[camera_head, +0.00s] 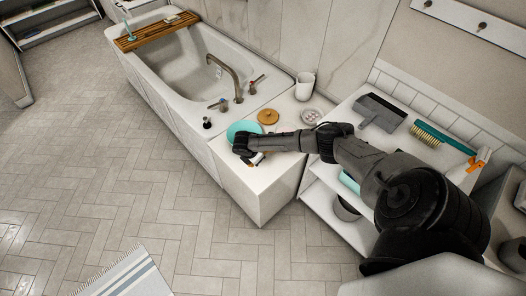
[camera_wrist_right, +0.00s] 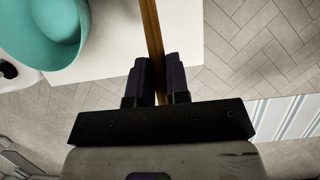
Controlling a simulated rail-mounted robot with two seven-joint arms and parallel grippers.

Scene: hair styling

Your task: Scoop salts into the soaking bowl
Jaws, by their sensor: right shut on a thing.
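My right gripper (camera_head: 250,157) is over the front of the white counter beside the tub. In the wrist view, its fingers (camera_wrist_right: 156,82) are shut on a thin wooden handle (camera_wrist_right: 153,30). The handle's far end runs out of the picture, so I cannot see what it carries. A teal bowl (camera_head: 238,128) stands on the counter right by the gripper, partly hidden by it. The bowl also fills the upper left of the wrist view (camera_wrist_right: 60,58). A small dish (camera_head: 311,116) with pale contents stands farther back on the counter. My left gripper is not in view.
A round wooden lid-like disc (camera_head: 268,116) and a white cup (camera_head: 305,88) stand on the counter. The bathtub (camera_head: 160,75) with its tap (camera_head: 228,75) is to the left. A shelf at right holds a dustpan (camera_head: 380,111) and brush (camera_head: 440,137). The tiled floor in front is open.

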